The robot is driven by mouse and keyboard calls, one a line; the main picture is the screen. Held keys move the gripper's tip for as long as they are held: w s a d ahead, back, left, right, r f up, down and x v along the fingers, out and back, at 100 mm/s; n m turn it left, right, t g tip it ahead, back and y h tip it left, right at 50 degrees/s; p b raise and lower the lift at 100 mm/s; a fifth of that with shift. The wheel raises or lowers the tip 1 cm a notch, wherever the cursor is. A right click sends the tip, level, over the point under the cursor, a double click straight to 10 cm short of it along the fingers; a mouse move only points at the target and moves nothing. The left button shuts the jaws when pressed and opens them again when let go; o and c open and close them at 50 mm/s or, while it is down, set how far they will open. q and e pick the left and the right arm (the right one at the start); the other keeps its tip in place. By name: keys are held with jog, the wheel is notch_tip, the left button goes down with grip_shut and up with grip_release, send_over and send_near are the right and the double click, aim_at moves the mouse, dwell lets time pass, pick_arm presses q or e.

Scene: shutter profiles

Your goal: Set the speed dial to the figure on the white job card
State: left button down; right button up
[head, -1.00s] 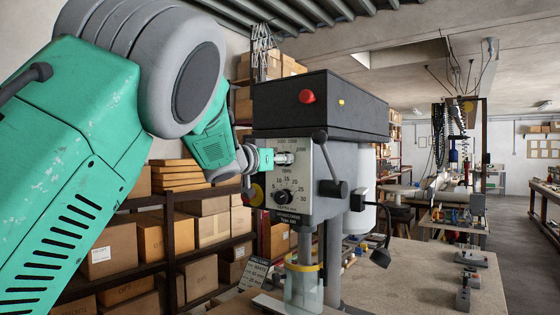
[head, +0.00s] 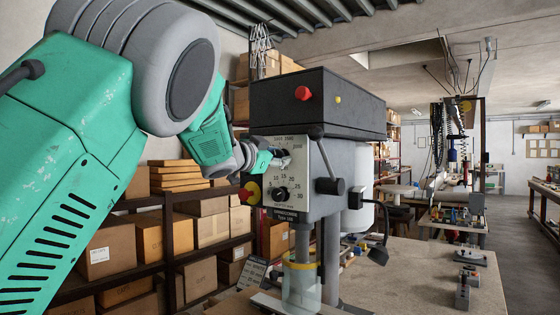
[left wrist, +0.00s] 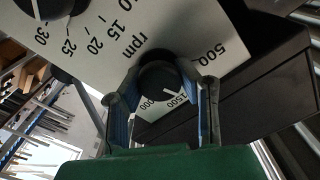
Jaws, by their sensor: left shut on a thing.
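The speed dial (head: 284,158) is a dark knob high on the pale front panel (head: 299,181) of a drill press. In the left wrist view the speed dial (left wrist: 162,80) sits between my fingers, with "rpm", 500 and 1500 printed around it. A white line shows on the knob's lower right, towards the 1500 side. My left gripper (head: 276,157) is shut on this dial; its fingers also show in the left wrist view (left wrist: 162,74). A card with lettering (head: 251,273) stands low beside the press; I cannot read its figures. My right gripper is out of view.
Below is a second black dial (head: 280,194), numbered about 5 to 30. A lever (head: 329,165) stands right of the panel. A red button (head: 302,93) is on the black head. A clear guard (head: 301,290) surrounds the spindle. Shelves with boxes (head: 210,229) stand behind.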

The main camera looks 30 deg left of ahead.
pick_arm(q)
jog(key=shift+f+m, duration=0.2)
jog(key=shift+m, duration=0.4)
jog(key=c, duration=1.1)
grip_release()
jog(key=shift+s+r, duration=0.1)
jog(key=shift+s+a, duration=0.15)
jog(key=shift+s, duration=1.85)
jog(key=shift+s+a, duration=0.15)
jog(key=shift+s, duration=1.8)
jog(key=shift+s+a, duration=0.15)
jog(key=shift+s, duration=1.85)
